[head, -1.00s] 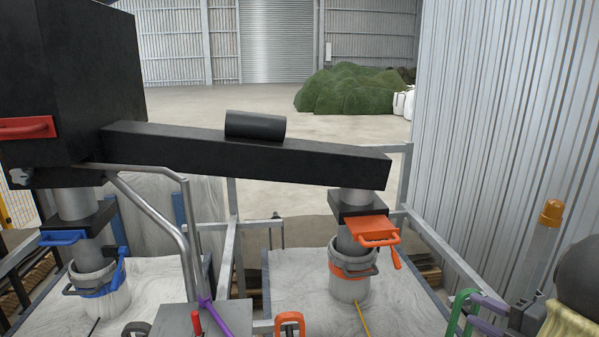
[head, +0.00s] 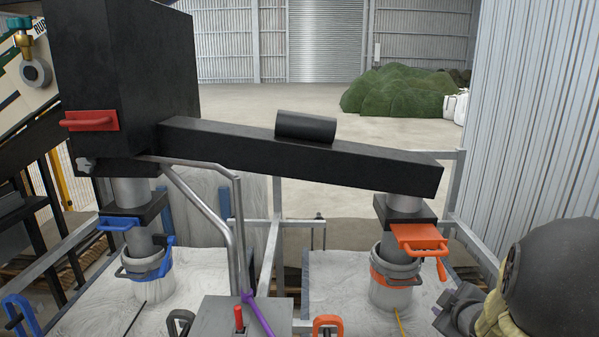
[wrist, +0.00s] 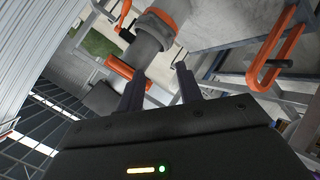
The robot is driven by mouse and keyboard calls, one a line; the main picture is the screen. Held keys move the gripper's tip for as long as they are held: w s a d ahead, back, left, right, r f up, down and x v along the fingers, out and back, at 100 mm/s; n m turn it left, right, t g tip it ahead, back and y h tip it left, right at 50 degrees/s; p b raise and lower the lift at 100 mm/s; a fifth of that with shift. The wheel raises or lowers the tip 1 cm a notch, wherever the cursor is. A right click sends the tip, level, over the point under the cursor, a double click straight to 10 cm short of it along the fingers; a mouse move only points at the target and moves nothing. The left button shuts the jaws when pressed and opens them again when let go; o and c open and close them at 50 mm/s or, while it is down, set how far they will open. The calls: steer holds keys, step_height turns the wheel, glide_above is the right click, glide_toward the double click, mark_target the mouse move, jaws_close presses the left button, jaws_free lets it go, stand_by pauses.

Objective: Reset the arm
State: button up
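My gripper (wrist: 159,74) shows in the wrist view with its two dark fingers apart and nothing visible between them. Beyond the fingers are a grey pipe (wrist: 143,48) with an orange collar and an orange handle (wrist: 125,72). I cannot judge the gap between the fingers and these parts. In the head view, part of my arm (head: 556,275) shows at the lower right, to the right of the orange-handled spout. I cannot clearly make out the fingers there.
A black chute (head: 300,155) slopes from a hopper (head: 120,70) with a red handle. Below are an orange gate (head: 420,238), a grey bucket (head: 390,292), a blue gate (head: 118,222) and a second bucket (head: 150,285). A corrugated wall (head: 535,120) stands at right; open floor lies behind.

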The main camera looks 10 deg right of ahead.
steer(key=s+a+f+m+g+y, duration=0.1)
steer(key=s+a+f+m+g, duration=0.1)
steer(key=a, duration=0.5)
steer(key=s+a+f+m+g, duration=0.2)
steer(key=s+a+m+g, duration=0.1)
steer(key=s+a, duration=0.3)
steer(key=s+a+f+m+g+y, duration=0.1)
steer(key=s+a+f+m+g, duration=0.2)
steer(key=a, duration=0.6)
steer(key=shift+s+a+g+y, duration=0.3)
steer(key=shift+s, duration=0.45)
steer(key=shift+w, duration=0.1)
